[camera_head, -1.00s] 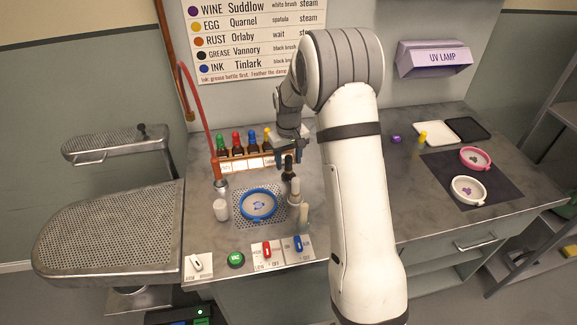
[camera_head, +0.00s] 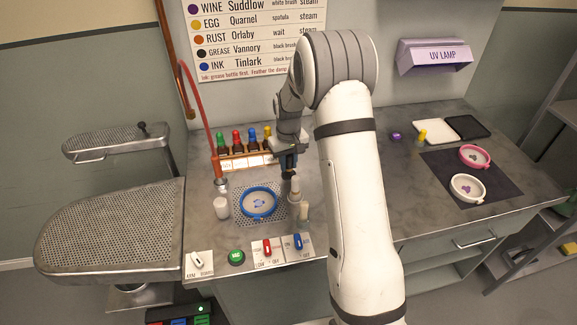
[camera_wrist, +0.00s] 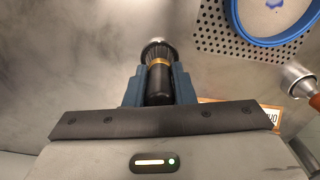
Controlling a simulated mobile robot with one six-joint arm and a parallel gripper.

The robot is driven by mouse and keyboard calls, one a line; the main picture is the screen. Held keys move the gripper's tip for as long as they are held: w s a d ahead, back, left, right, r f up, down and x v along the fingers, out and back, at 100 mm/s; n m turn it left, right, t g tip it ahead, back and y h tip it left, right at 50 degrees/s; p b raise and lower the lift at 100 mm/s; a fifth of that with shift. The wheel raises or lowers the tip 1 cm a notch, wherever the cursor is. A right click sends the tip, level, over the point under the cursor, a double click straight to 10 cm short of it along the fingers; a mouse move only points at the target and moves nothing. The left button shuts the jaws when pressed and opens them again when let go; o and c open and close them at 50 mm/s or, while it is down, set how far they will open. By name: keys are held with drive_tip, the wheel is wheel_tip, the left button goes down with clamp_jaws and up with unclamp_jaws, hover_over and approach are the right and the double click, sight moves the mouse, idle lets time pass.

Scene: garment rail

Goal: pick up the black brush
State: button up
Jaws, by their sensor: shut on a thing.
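The black brush (camera_wrist: 158,80) stands between the two blue fingers of my gripper (camera_wrist: 159,88) in the wrist view.
A blue-rimmed hoop (camera_head: 259,202) lies on the perforated plate (camera_head: 240,215) left of the brushes. A rack of coloured bottles (camera_head: 245,160) stands behind it. A red hose (camera_head: 200,110) rises at the left.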

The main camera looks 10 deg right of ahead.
clamp_jaws()
wheel_tip(320, 180, up, 10)
drive_tip(key=shift+b, duration=0.8)
